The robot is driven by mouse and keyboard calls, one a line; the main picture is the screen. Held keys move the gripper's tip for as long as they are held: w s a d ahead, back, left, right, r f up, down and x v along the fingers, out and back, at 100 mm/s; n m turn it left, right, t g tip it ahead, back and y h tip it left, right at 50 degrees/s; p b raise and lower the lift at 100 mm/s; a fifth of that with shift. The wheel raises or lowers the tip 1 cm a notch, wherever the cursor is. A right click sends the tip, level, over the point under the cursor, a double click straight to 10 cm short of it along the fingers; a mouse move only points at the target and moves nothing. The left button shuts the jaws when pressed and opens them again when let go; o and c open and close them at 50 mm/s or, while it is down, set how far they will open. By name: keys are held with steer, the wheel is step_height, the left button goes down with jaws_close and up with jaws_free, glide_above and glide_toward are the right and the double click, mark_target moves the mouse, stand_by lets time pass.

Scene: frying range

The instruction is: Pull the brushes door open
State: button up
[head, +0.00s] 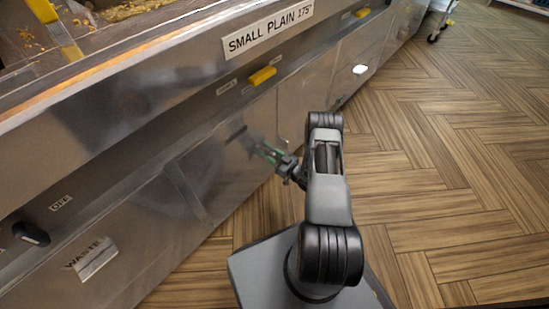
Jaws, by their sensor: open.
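No label reading "brushes" is legible in the head view. My gripper (257,146) is open and close in front of a steel lower door (210,168) of the frying range. A small dark bar, probably a handle (237,133), shows on that door just left of my fingertips. I cannot tell whether they touch it. The door looks shut, flush with the panels beside it. My gripper and wrist hide part of the front to its right.
The waste door (60,285) is at lower left, with a black knob (31,233) above it. A yellow handle (262,76) sits under the "small plain 175" sign (268,32). Wooden floor (450,150) to the right is clear; a wheeled cart (440,18) stands far off.

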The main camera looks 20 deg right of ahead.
jaws_close()
stand_by(0.3)
stand_by(0.3)
